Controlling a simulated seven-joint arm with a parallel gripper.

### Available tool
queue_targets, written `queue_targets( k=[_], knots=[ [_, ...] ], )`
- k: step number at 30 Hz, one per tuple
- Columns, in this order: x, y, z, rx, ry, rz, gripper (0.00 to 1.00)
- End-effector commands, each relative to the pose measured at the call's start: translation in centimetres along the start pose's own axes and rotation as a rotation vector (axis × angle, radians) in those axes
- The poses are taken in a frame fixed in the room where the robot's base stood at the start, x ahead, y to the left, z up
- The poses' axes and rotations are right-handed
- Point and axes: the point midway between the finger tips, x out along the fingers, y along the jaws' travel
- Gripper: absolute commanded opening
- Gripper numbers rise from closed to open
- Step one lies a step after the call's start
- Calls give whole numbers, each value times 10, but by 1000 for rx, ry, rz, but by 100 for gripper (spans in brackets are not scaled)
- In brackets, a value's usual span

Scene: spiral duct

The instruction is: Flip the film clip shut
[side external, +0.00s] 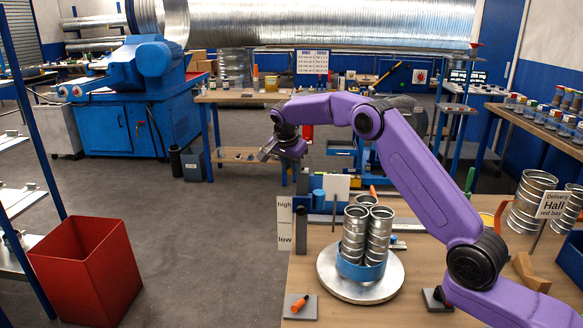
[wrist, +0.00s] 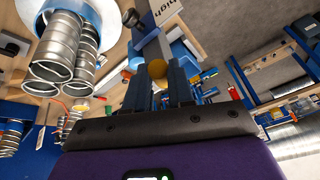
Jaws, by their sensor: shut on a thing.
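My gripper (side external: 268,152) hangs in the air at the table's left edge, up and left of a blue fixture with a white card. In the wrist view my gripper (wrist: 157,82) has its two dark blue fingers either side of a round yellow-brown piece (wrist: 157,68), and they are shut on it. I cannot tell whether this piece is part of the film clip. No film clip can be made out with certainty in either view. The white card (side external: 336,187) stands by the blue fixture (side external: 318,200), which has a blue cylinder.
Bundled metal ducts (side external: 366,238) in a blue collar stand on a round silver plate (side external: 340,285) close to the fixture. A high/low sign (side external: 285,223) is at the table's left edge. A red bin (side external: 85,270) stands on the floor.

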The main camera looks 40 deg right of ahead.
Motion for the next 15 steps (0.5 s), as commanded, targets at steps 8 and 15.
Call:
queue_targets(
  k=[8,15],
  knots=[
    [1,7,-1,-72,-10,-27,0],
    [1,20,-5,-232,-31,-93,0]
  ],
)
